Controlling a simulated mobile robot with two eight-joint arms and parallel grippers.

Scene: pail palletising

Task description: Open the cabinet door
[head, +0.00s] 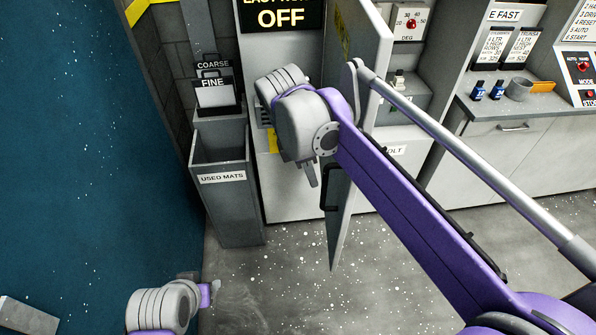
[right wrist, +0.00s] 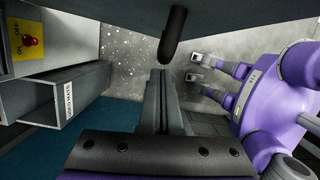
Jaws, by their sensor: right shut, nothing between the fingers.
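The grey cabinet (head: 292,203) stands behind my right arm under a black OFF sign. A grey panel, apparently its door (head: 340,228), juts out from the front, so it looks partly open. A black bar handle (head: 327,196) is on the panel's left face; in the right wrist view the handle (right wrist: 173,38) hangs at top centre. My right gripper (head: 312,176) is shut and empty, just left of the handle. Its closed fingers (right wrist: 160,78) point towards the handle's end, apparently apart from it. My left gripper (head: 212,288) is low at the left; its fingers are unclear.
A grey USED MATS bin (head: 221,210) stands left of the cabinet, with the mat rack (head: 214,92) above it. A counter (head: 520,113) with small containers is at the right. Speckled floor (head: 285,285) in front of the cabinet is clear. A blue surface fills the left.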

